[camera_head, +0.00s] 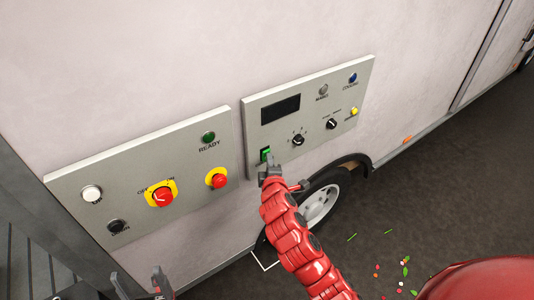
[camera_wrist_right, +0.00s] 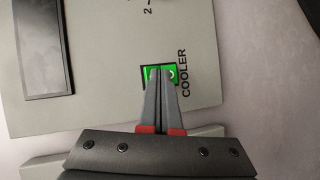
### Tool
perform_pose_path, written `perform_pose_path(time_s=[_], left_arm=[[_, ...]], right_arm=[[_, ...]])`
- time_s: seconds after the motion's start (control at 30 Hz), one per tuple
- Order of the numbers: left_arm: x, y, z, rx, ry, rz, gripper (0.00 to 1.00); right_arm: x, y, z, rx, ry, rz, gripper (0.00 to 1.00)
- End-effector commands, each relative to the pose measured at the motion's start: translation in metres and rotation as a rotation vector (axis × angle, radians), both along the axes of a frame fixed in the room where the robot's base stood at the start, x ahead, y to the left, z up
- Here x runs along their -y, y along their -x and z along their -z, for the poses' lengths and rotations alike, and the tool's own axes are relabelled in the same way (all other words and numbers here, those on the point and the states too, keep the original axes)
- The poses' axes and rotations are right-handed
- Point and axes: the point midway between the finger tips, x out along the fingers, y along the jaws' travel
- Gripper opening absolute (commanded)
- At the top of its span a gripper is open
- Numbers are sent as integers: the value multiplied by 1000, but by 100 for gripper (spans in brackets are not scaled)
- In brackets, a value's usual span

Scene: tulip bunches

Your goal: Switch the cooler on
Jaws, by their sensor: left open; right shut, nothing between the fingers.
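The cooler switch (camera_head: 264,153) is a small bright green rocker at the lower left corner of the right-hand grey panel. My right gripper (camera_head: 267,167) is shut and empty. Its fingertips (camera_wrist_right: 162,73) overlap the switch and cover part of it; I cannot tell whether they press it or only hover. My left gripper (camera_head: 141,282) is open and empty at the bottom left edge of the head view, away from the panels.
The right panel (camera_head: 295,140) also carries a dark display (camera_head: 281,109), black knobs and small lamps. The left panel (camera_head: 130,165) has a green READY lamp (camera_head: 208,137) and red-on-yellow controls. A wheel (camera_head: 320,205) lies below. Petals and leaves are scattered on the dark ground.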

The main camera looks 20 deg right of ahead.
Motion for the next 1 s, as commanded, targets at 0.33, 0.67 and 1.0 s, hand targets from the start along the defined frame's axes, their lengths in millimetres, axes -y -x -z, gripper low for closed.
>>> perform_pose_path(time_s=[0.33, 0.67, 1.0], left_arm=[[0, 0, 0, 0, 0, 0, 74], [0, 0, 1, 0, 0, 0, 74], [0, 0, 2, 0, 0, 0, 74]], right_arm=[[-1, -2, -1, 0, 0, -1, 0], [3, 6, 3, -2, 2, 1, 0], [5, 13, 5, 0, 0, 0, 0]])
